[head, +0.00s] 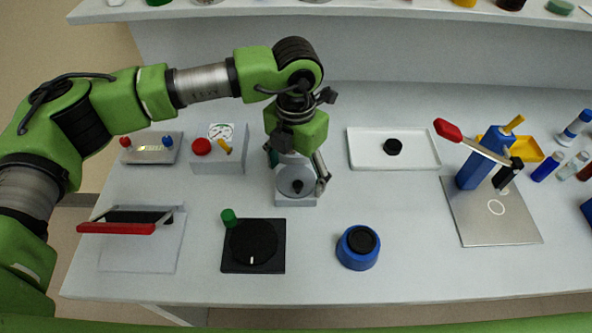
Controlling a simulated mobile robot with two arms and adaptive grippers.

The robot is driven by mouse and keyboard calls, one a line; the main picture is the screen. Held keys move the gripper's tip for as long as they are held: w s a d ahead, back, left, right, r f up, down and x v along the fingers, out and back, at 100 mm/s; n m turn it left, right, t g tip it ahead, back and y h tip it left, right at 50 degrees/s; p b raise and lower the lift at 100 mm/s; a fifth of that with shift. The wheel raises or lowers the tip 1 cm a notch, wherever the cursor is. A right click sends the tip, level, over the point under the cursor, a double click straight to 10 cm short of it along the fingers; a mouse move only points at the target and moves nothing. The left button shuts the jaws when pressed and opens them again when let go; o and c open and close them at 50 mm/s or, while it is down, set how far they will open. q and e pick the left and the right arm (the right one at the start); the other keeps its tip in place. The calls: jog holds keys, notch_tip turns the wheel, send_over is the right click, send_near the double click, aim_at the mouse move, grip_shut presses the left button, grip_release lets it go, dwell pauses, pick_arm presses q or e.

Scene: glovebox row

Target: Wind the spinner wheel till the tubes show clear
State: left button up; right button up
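My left gripper (299,160) hangs pointing down over a grey round device (296,193) at the back middle of the bench. The device has a shallow round top with a small dark knob. Which of these is the spinner wheel is unclear. My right gripper is not in view.
Small capped tubes (546,166) are at the far right. A blue lever press (476,172) stands on a metal plate. A white tray (365,157) holds a black piece. A blue round pot (358,249) and a red-handled frame (116,228) are near the front.

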aim_at(296, 179)
pick_arm(q)
notch_tip(296, 179, up, 12)
dwell(0.5)
dwell(0.6)
